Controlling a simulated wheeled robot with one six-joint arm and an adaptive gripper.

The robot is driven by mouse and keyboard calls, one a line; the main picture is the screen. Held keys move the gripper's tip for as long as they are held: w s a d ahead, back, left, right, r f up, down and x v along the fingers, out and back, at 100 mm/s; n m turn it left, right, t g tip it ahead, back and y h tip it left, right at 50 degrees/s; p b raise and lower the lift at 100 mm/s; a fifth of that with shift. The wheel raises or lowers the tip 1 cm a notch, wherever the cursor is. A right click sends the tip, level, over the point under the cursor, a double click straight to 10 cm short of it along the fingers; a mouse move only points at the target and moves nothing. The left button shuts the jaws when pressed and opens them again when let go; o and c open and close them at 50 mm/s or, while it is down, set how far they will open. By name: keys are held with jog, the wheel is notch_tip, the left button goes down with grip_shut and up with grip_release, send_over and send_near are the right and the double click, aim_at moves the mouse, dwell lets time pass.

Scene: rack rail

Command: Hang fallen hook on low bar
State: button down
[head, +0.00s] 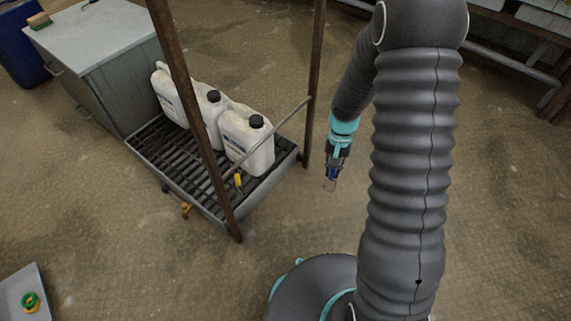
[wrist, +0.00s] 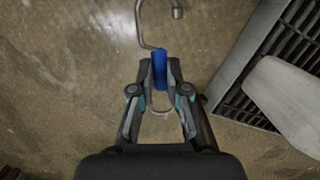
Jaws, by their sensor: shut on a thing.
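The hook has a blue middle (wrist: 160,68) and bent metal ends, and my gripper (wrist: 160,82) is shut on its blue part. In the wrist view one curved metal end reaches out past the fingertips and another bend shows between the fingers. In the head view my gripper (head: 334,166) is right of the rack with the hook's metal end (head: 330,186) hanging below it. The low bar (head: 284,121) is a thin grey rail slanting between two brown posts, left of my gripper and apart from the hook.
White jugs (head: 247,141) stand on a grated tray (head: 172,180) behind the bar. The brown posts (head: 313,65) rise at the tray's right side. A brass tap (head: 186,210) sticks out in front. A grey cabinet (head: 108,75) stands behind left.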

jog(key=s+a+m+g+y+b, duration=0.3)
jog(key=s+a+m+y+b, duration=0.15)
jog(key=a+m+y, duration=0.45)
jog(key=w+a+r+m+t+y+b, duration=0.1)
jog(key=w+a+r+m+y+b, duration=0.1)
jog(key=w+a, duration=0.5)
jog(key=shift+w+a+r+m+t+y, duration=0.3)
jog(key=shift+a+r+m+y, duration=0.3)
jog(key=shift+a+y, duration=0.6)
jog(key=shift+a, duration=0.15)
jog(key=c, duration=1.1)
grip_release()
